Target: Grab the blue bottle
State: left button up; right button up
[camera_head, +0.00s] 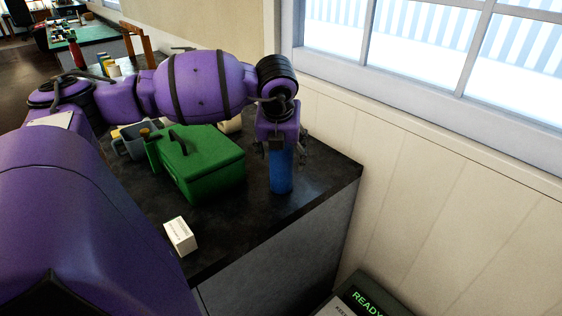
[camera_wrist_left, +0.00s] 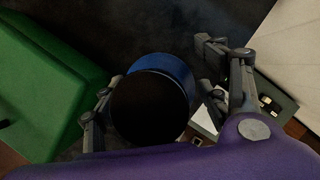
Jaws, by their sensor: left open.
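The blue bottle (camera_head: 281,172) stands upright on the dark counter (camera_head: 262,207), close to its right end. My left gripper (camera_head: 280,150) is above it, pointing down, with its fingers on either side of the bottle's upper part. In the left wrist view the bottle shows from above as a dark round top with a blue side (camera_wrist_left: 165,65). It lies between the open fingers of the left gripper (camera_wrist_left: 160,105). The bottle's top is hidden by the gripper in the head view. I cannot tell whether either finger touches it. My right gripper is not in view.
A green box (camera_head: 205,165) with a handle stands just left of the bottle; it also shows in the left wrist view (camera_wrist_left: 40,85). A small white box (camera_head: 180,235) lies near the counter's front edge. The wall is to the right.

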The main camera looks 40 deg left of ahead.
pick_arm(q)
jog(key=shift+c, duration=0.4)
jog(key=c, duration=1.4)
jog(key=shift+r, duration=0.1)
jog(key=shift+c, duration=0.7)
